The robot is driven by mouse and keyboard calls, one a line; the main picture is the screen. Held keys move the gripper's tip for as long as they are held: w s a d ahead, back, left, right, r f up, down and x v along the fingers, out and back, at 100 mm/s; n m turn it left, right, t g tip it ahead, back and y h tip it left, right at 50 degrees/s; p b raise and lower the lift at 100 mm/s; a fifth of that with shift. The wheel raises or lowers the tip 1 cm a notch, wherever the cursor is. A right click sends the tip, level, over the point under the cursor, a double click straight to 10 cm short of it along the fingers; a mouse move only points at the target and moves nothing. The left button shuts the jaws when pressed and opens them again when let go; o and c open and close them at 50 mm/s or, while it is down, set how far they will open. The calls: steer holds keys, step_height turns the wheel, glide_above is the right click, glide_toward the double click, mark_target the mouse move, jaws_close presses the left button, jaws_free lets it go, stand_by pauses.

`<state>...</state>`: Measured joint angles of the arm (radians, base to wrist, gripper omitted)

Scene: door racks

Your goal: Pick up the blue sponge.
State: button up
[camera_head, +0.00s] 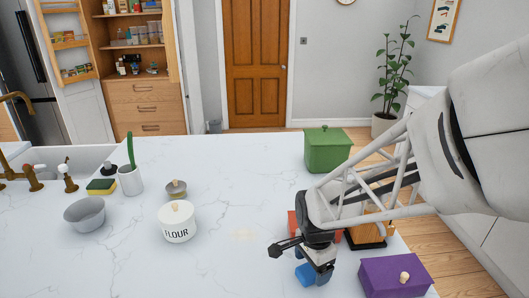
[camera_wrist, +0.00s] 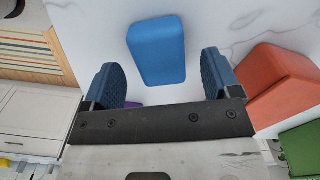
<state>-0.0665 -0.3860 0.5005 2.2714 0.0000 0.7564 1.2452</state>
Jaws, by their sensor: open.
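The blue sponge (camera_wrist: 156,50) is a blue block on the white marble counter. In the wrist view it lies ahead of my gripper (camera_wrist: 159,70), roughly centred between the two open fingers, with clear gaps to both sides. In the head view the sponge (camera_head: 305,274) shows as a small blue patch under my gripper (camera_head: 316,268), partly hidden by it. My gripper points down near the counter's right side. It is open and holds nothing.
An orange-red block (camera_wrist: 280,85) lies close to the right finger in the wrist view. A purple box (camera_head: 395,277) and a green canister (camera_head: 327,149) stand nearby. A flour canister (camera_head: 177,222) and a grey bowl (camera_head: 85,214) stand left. The counter between has free room.

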steer(key=shift+f, duration=1.1)
steer(key=shift+c, duration=0.3)
steer(key=c, duration=1)
steer(key=shift+r, duration=0.1)
steer(key=shift+r, duration=0.4)
step_height(320, 180, up, 3)
steer(key=shift+f, duration=0.1)
steer(key=s, duration=0.5)
steer(key=s+r, duration=0.1)
steer(key=s, duration=0.4)
steer(key=s+d, duration=0.1)
steer(key=s, duration=0.5)
steer(key=shift+r, duration=0.15)
